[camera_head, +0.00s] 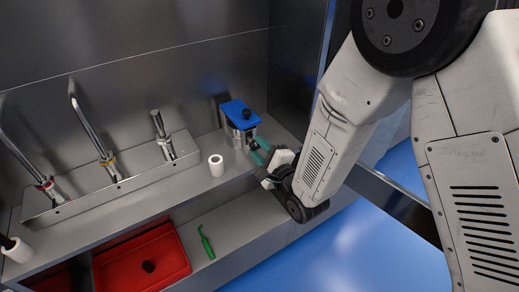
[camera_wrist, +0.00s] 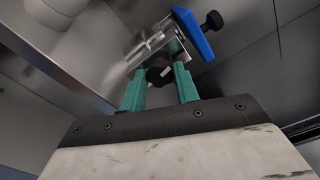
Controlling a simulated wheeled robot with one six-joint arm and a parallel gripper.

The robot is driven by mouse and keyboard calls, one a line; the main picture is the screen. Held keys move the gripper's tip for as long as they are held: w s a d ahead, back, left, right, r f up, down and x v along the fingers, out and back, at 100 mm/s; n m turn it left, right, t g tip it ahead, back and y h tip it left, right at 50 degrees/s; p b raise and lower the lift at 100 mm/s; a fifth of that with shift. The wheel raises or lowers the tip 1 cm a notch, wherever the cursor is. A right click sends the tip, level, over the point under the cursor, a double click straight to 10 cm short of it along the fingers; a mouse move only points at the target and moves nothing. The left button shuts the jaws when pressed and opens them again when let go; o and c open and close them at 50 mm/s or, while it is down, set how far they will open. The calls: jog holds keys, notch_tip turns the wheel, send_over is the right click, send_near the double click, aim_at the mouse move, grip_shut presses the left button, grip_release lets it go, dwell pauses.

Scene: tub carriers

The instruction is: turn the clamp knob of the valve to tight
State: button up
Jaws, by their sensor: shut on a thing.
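The valve (camera_head: 240,133) is a metal body with a blue plate (camera_head: 236,110) on top, standing at the right end of the steel ledge. A black knob (camera_head: 247,114) sticks up from the blue plate. The wrist view shows the metal body (camera_wrist: 147,44), the blue plate (camera_wrist: 193,34) and its black knob (camera_wrist: 212,20). My gripper (camera_wrist: 161,70) has green fingers, one on each side of the clamp knob (camera_wrist: 157,76), a second black knob at the front of the valve. It is shut on that knob. In the head view my gripper (camera_head: 256,149) partly hides the valve's front.
A white cylinder (camera_head: 216,165) stands on the ledge left of the valve. Several metal taps rise from a steel box (camera_head: 125,186) further left. Below are a red tub (camera_head: 180,262) and a green tool (camera_head: 206,242). A steel wall (camera_head: 180,70) stands close behind.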

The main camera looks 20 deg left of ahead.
jog(key=shift+s+f+m, duration=0.1)
jog(key=shift+m, duration=1)
jog(key=o, duration=1)
jog(key=v, duration=0.7)
jog(key=shift+s+d, duration=0.2)
jog(key=shift+d, duration=0.15)
